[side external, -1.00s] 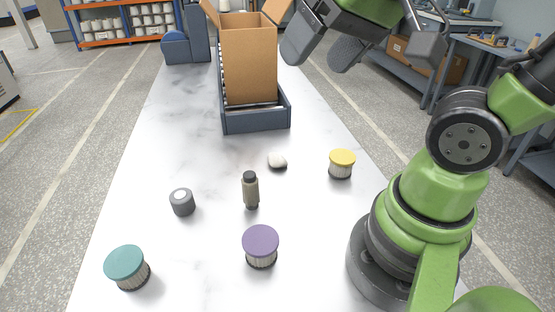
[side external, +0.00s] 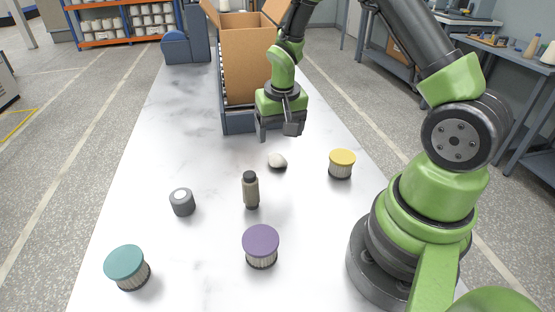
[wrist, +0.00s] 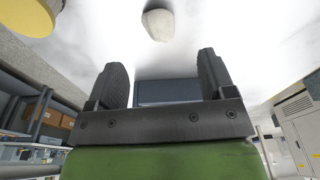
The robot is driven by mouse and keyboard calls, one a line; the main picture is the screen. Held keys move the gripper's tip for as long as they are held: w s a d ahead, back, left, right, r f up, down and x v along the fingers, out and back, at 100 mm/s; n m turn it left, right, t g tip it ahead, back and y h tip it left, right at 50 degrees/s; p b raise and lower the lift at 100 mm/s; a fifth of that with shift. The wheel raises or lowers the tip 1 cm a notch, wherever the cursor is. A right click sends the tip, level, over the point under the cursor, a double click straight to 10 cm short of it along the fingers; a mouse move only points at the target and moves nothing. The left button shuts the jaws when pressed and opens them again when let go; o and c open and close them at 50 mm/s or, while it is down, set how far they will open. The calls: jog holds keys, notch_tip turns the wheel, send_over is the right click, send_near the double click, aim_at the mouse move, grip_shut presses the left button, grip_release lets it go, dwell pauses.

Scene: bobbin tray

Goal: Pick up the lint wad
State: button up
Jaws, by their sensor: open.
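The lint wad (side external: 277,161) is a small off-white lump lying on the white marbled table, between the dark bottle and the cardboard box. It also shows at the top of the wrist view (wrist: 158,24), ahead of the fingers. My gripper (side external: 278,134) is above the table on the box side of the wad, apart from it. In the wrist view its two dark fingers (wrist: 165,80) stand wide apart with nothing between them in their grasp.
A yellow-topped bobbin (side external: 341,164) stands right of the wad. A dark bottle (side external: 251,190), a grey cylinder (side external: 182,202), a purple-topped bobbin (side external: 261,246) and a teal-topped bobbin (side external: 127,268) stand nearer.

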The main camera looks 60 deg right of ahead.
aim_at(278, 154)
jog(key=f, duration=0.2)
jog(key=w+d+f, duration=0.1)
jog(key=f, duration=0.5)
jog(key=shift+w+d+f, duration=0.15)
jog(key=shift+d, duration=0.05)
jog(key=c, duration=1)
